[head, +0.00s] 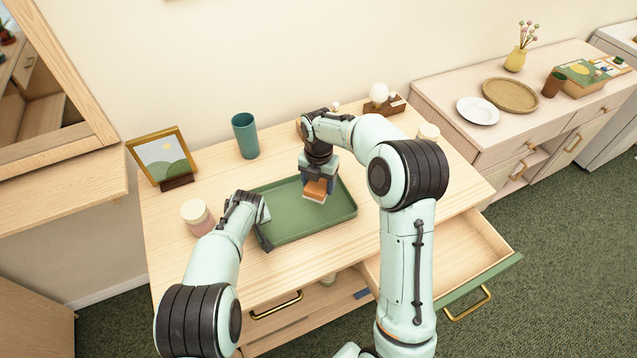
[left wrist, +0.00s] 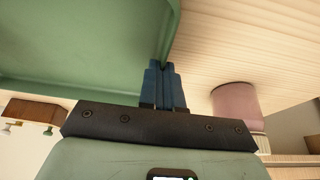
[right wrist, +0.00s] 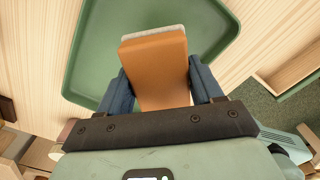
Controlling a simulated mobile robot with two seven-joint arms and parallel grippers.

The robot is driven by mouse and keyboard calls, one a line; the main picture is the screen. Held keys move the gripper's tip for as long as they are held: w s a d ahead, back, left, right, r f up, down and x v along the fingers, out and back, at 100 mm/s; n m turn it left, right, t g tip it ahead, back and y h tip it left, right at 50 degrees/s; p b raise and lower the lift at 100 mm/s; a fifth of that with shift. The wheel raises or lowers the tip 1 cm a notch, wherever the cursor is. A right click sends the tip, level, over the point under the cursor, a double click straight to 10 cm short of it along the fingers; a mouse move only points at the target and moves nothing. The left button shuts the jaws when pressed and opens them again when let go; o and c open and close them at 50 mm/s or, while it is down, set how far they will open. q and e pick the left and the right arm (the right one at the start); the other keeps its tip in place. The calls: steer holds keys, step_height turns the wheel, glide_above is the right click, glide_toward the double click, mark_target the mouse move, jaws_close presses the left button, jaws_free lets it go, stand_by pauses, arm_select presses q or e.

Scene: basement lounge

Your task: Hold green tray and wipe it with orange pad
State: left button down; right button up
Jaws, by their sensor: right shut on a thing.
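The green tray (head: 283,231) lies flat on the wooden dresser top. My left gripper (head: 265,240) is at the tray's left rim. In the left wrist view its blue fingers (left wrist: 166,75) are close together, with the rim (left wrist: 171,30) running in between them. My right gripper (head: 318,182) is above the right part of the tray. It is shut on the orange pad (head: 316,189), fingers (right wrist: 158,85) on both its sides. The pad's pale underside (right wrist: 152,32) faces the tray; I cannot tell whether it touches.
A teal cup (head: 245,136) and picture frame (head: 163,160) stand behind. An open drawer (head: 455,252) juts out at the front right.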

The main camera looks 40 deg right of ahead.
arm_select(q)
steer(key=c, duration=1.2)
jaws_free()
steer(key=shift+c, duration=0.2)
steer(key=v, duration=1.2)
